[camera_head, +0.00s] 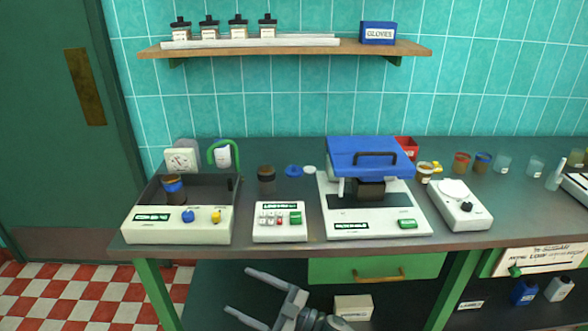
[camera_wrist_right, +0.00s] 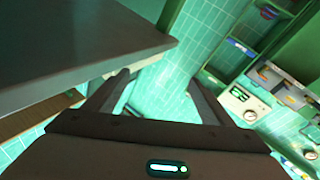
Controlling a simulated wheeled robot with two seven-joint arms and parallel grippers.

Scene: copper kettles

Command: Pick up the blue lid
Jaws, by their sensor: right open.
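My right gripper (camera_head: 240,291) is open and empty, low in front of the bench, below and left of the blue lid in the head view. Its spread fingers also show in the right wrist view (camera_wrist_right: 158,79), with nothing between them. The blue lid cannot be made out in the right wrist view. My left gripper is not in view.
The grey bench (camera_head: 300,220) has a white keypad box (camera_head: 279,236) in front of the lid. A machine with a large blue hinged cover (camera_head: 345,146) stands to the right, an open-topped tray unit (camera_head: 180,228) to the left. A wooden shelf (camera_head: 290,50) hangs above.

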